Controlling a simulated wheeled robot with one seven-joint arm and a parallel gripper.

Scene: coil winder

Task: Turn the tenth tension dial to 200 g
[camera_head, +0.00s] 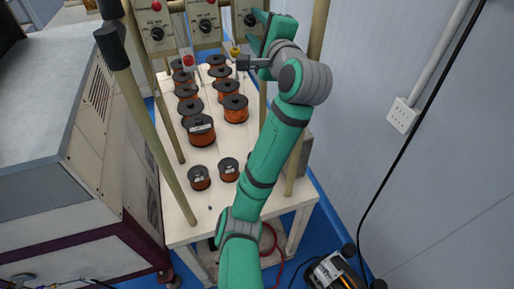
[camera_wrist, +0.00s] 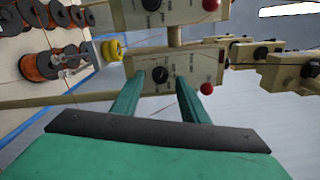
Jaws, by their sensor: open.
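Several pale tension boxes with black dials hang on the frame. In the wrist view one box (camera_wrist: 205,62) shows a black dial (camera_wrist: 160,74) between the tips of my gripper (camera_wrist: 161,77). My gripper's two green fingers are apart, one on each side of the dial in the picture. I cannot tell whether they touch it. In the head view my gripper (camera_head: 262,18) is at the right-hand box (camera_head: 245,30), whose dial (camera_head: 250,20) is beside the fingers. The dial's scale and box number are too small to read.
Another box dial (camera_wrist: 152,4) is above, and further boxes (camera_wrist: 262,52) stand to the right. A red ball (camera_wrist: 207,88) sits on the box. Copper wire spools (camera_head: 201,130) stand on the white table (camera_head: 185,225) below. Upright posts (camera_head: 150,135) flank the table.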

